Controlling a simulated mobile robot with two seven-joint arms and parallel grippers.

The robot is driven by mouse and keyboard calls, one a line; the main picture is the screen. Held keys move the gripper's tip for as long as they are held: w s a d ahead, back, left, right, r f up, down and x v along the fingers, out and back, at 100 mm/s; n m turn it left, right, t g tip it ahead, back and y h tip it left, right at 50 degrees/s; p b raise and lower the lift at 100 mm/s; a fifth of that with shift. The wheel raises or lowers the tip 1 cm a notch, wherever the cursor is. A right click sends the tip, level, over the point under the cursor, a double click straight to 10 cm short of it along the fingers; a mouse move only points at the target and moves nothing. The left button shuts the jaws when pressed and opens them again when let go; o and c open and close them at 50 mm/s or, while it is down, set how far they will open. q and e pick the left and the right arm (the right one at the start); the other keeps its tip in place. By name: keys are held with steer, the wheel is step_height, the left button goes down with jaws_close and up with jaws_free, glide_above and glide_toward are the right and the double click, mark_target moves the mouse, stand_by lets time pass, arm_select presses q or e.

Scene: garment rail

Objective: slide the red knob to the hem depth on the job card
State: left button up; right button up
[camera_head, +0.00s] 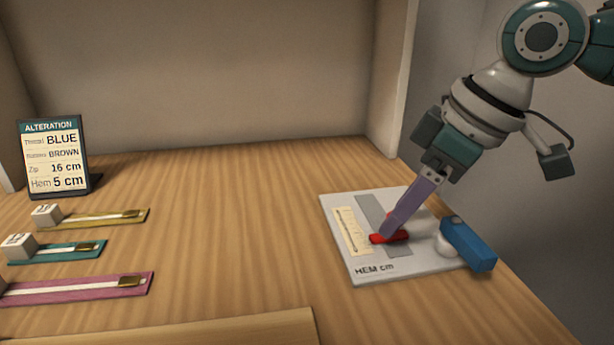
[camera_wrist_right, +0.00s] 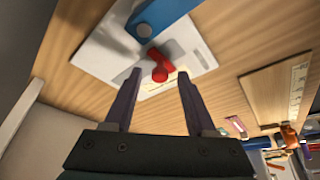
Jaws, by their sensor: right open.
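The job card (camera_head: 53,158) stands at the back left and reads Thread BLUE, Buttons BROWN, Zip 16 cm, Hem 5 cm. The hem gauge is a pale plate (camera_head: 378,272) marked "HEM cm", with a cream scale and a grey slot. The red knob (camera_head: 388,238) sits on the slot, towards its near half; the scale numbers are too small to read. My right gripper (camera_head: 386,232) is over the knob, pointing down. In the right wrist view, the open fingers (camera_wrist_right: 159,74) appear on either side of the red knob (camera_wrist_right: 160,70); contact is unclear. My left gripper is out of view.
A blue block-like handle (camera_head: 468,244) with a pale round part is at the plate's right edge, close to my right gripper. Yellow, teal and pink zip strips (camera_head: 90,286) lie at the left. The middle of the table is clear. A wooden board edge (camera_head: 240,328) is in front.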

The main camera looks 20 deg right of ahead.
steer(key=shift+c, duration=0.3)
jaws_close()
stand_by(1.0)
